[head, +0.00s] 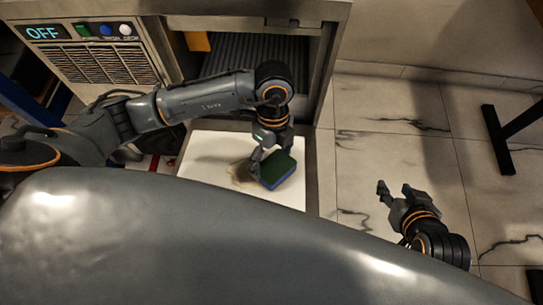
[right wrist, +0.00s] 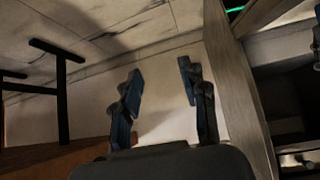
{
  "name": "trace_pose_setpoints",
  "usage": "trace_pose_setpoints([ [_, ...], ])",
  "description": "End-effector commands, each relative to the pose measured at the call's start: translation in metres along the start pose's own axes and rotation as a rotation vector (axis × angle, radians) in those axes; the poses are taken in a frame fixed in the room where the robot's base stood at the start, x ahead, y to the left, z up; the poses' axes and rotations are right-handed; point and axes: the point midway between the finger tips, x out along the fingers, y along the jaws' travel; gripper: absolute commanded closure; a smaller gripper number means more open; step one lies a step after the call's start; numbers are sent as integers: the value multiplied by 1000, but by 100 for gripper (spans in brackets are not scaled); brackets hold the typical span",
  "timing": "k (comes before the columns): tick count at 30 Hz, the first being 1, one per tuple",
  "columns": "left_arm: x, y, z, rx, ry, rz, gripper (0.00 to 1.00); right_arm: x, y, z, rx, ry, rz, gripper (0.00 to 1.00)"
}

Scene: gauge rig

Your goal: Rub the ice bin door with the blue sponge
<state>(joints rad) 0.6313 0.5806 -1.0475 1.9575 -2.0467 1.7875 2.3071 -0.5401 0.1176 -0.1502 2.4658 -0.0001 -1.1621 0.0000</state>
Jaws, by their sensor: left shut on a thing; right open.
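The ice bin door (head: 207,153) is a white panel lying folded down in front of the machine's opening in the head view. A brownish smear (head: 240,176) marks its middle. The blue sponge (head: 277,171), with a dark green top face and blue lower side, is in my left gripper (head: 266,160), which is shut on it over the door, just right of the smear. I cannot tell whether the sponge touches the door. My right gripper (head: 395,191) is open and empty, right of the door; its spread fingers also show in the right wrist view (right wrist: 160,86).
A yellow scoop-like piece (head: 197,41) hangs in the dark opening. A black stand (head: 498,140) is on the tiled floor at right. Floor between door and stand is clear.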

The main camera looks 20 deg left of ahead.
Motion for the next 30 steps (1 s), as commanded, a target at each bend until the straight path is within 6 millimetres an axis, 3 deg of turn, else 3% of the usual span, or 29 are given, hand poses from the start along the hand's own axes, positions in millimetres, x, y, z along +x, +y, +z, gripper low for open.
trace_pose_setpoints([
  [30,10,0,0,0,-1,1,37,3,-3,-19,1,96,-6,57],
])
